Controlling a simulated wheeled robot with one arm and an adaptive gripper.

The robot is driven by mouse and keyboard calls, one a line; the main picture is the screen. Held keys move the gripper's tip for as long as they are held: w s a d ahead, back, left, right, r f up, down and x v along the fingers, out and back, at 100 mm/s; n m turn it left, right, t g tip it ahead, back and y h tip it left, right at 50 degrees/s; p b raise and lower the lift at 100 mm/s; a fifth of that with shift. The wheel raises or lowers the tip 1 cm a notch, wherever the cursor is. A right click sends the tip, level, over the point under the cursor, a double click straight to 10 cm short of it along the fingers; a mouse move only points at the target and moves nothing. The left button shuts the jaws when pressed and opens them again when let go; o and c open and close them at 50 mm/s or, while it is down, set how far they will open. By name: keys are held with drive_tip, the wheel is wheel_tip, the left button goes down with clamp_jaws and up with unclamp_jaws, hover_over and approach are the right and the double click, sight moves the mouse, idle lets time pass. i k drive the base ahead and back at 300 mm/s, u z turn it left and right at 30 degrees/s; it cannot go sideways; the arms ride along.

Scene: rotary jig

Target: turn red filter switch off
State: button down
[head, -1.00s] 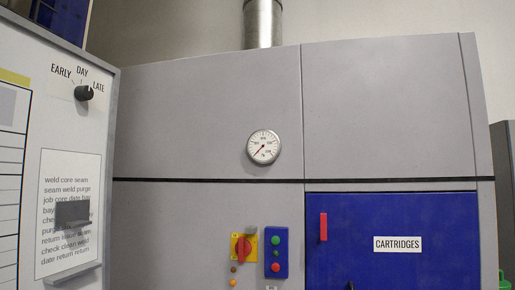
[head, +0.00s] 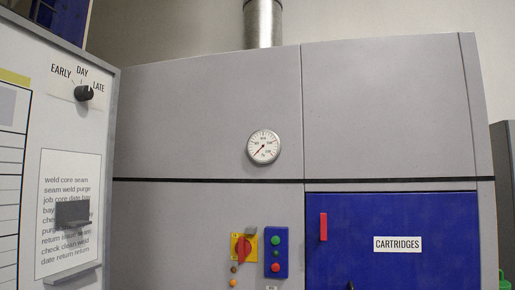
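The red switch (head: 243,249) is a rotary handle on a yellow plate, low in the middle of the grey cabinet front (head: 210,225). Its handle looks roughly upright with a slight tilt; the markings on the plate are too small to read. Right beside it is a blue button box (head: 276,252) with a green button above a red one. My gripper is not in view.
A round gauge (head: 264,147) sits above the switch. A blue door (head: 400,250) labelled CARTRIDGES with a red handle (head: 323,227) is at the right. A white board (head: 60,130) with a black shift knob (head: 84,93) stands at the near left.

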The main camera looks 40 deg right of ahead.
sight(243, 247)
drive_tip(key=u, duration=2.3)
drive_tip(key=k, duration=0.95)
drive_tip(key=z, duration=1.2)
drive_tip(key=i, duration=0.5)
